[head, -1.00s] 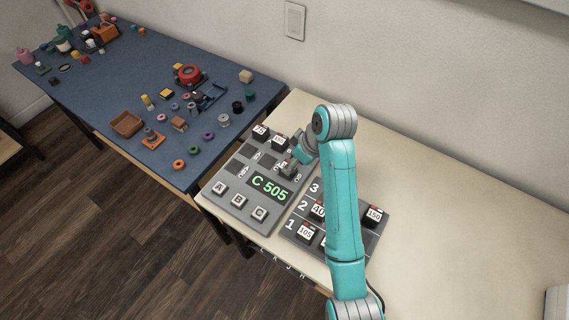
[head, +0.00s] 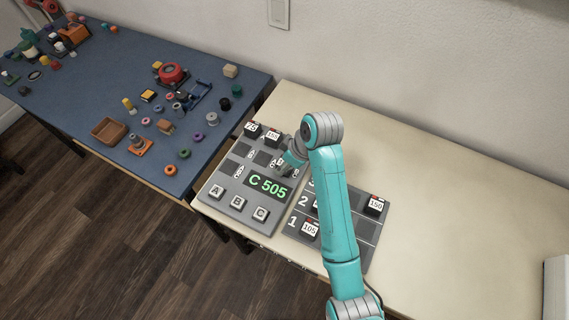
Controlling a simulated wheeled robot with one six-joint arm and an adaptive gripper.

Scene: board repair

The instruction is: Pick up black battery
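Several black batteries with white number labels stand on two grey boards. On the left board (head: 222,197), one marked 75 (head: 252,131) and one that seems to read 105 (head: 272,138) sit at the back edge. On the right board (head: 345,250), one marked 105 (head: 310,230) sits in row 1 and one marked 150 (head: 375,205) at the right. Another in row 2 is mostly hidden behind my arm. My gripper (head: 287,168) points down at the left board, just behind the green C 505 display (head: 267,187). Its fingers are too small and covered to read, as is anything between them.
Keys A, B and C (head: 238,202) lie along the left board's front. A blue table (head: 75,110) at left holds many small parts and a brown tray (head: 108,131). The pale bench (head: 440,225) is clear to the right. A wall runs behind.

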